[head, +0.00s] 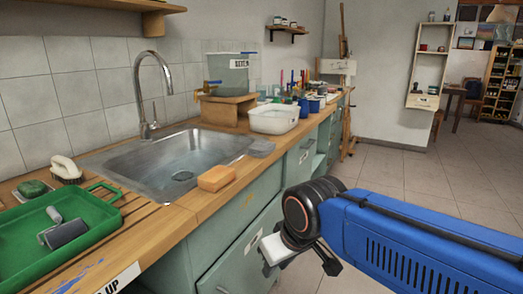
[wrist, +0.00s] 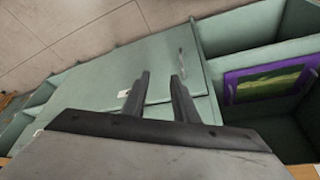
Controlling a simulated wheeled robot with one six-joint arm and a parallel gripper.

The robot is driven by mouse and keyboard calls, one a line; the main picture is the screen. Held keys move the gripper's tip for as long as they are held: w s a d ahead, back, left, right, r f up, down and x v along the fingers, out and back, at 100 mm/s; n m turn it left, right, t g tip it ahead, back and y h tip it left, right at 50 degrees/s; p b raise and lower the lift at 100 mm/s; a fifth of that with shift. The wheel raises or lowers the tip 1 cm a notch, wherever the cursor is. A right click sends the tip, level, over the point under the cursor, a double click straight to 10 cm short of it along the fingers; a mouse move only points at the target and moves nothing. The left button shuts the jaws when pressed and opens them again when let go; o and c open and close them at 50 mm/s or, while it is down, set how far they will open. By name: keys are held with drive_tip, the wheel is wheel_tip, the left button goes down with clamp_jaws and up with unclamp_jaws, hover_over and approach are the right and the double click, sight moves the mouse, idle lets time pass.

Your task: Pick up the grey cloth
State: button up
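A small flat grey piece (head: 262,147), which looks like the grey cloth, lies at the right rim of the steel sink (head: 145,183), near the counter's front edge. It is too small to make out its folds. My gripper (head: 300,262) is in front of the cabinets, below counter height, to the right of and nearer than the cloth, and apart from it. In the wrist view my gripper (wrist: 161,78) has its two dark fingers apart with nothing between them. I cannot make out the cloth in the wrist view.
An orange sponge (head: 216,178) lies at the counter's front edge. A white basin (head: 274,119) stands behind the cloth. A tall tap (head: 150,95) rises behind the sink. A green tray (head: 60,240) sits at left. The floor (head: 400,180) at right is clear.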

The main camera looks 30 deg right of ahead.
drive_tip(key=o, duration=1.2)
drive_tip(key=w+r, duration=0.1)
drive_tip(key=w+r+n, duration=0.1)
drive_tip(key=shift+d+r+n, duration=0.2)
drive_tip(key=shift+r+n, duration=0.1)
drive_tip(key=shift+r, duration=0.05)
drive_tip(key=w+d+r+n+g+h, duration=0.1)
drive_tip(key=w+d+r+n, duration=0.3)
drive_tip(key=w+r+n, duration=0.45)
drive_tip(key=w+d+r+n+g+h, duration=0.15)
drive_tip(key=w+d+r+n, duration=0.35)
drive_tip(key=w+r, duration=0.6)
drive_tip(key=w+d+r+n+h, duration=0.2)
drive_tip(key=w+r+n, duration=0.7)
drive_tip(key=w, duration=0.2)
hover_over(262, 146)
drive_tip(key=s+a, duration=0.2)
drive_tip(key=shift+y, duration=0.35)
drive_tip(key=f, duration=1)
drive_tip(key=shift+w+a+f, duration=0.15)
drive_tip(key=shift+w+f, duration=0.1)
drive_tip(key=shift+f, duration=0.05)
drive_tip(key=shift+w+x, duration=0.1)
drive_tip(key=shift+x, duration=1.2)
drive_tip(key=shift+w+x, duration=0.15)
drive_tip(key=shift+x, duration=1.2)
drive_tip(key=shift+c, duration=0.5)
